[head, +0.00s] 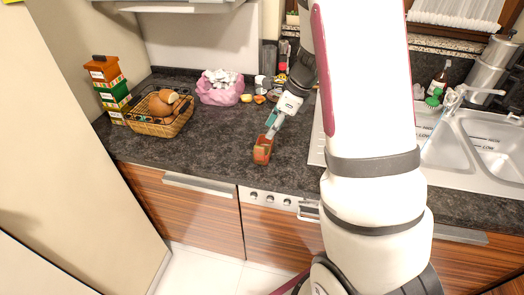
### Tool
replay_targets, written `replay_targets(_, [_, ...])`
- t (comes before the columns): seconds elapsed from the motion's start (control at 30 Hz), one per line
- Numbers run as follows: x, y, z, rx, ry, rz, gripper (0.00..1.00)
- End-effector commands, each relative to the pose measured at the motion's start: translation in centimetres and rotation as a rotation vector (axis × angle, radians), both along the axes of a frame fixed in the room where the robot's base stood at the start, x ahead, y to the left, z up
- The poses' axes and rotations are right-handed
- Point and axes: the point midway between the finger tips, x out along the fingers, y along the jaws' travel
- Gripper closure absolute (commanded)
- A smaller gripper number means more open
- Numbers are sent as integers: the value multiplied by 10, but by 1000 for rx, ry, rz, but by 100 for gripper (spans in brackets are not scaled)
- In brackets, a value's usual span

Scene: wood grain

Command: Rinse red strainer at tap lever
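A small reddish-orange object (262,150), which looks like the red strainer, is over the dark counter left of the sink. My gripper (270,130) reaches down from the upper right, and its tips meet the top of this object. The fingers are too small and overlapped to tell whether they are shut on it. I cannot tell whether the object rests on the counter. The silver tap (453,101) stands behind the sink at the right. Its lever is too small to make out clearly.
My white arm hides the middle of the counter and part of the sink (437,165). A wicker basket (150,128), stacked boxes (107,82) and a pink bag (220,95) stand at the left. The left front counter (205,155) is clear.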

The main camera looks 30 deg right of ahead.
Motion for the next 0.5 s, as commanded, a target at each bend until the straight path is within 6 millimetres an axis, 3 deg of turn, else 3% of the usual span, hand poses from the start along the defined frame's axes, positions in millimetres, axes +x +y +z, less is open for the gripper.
replay_targets(0.2, [9,10,-35,0,2,2,66])
replay_targets(0.5, [13,19,-54,1,2,3,66])
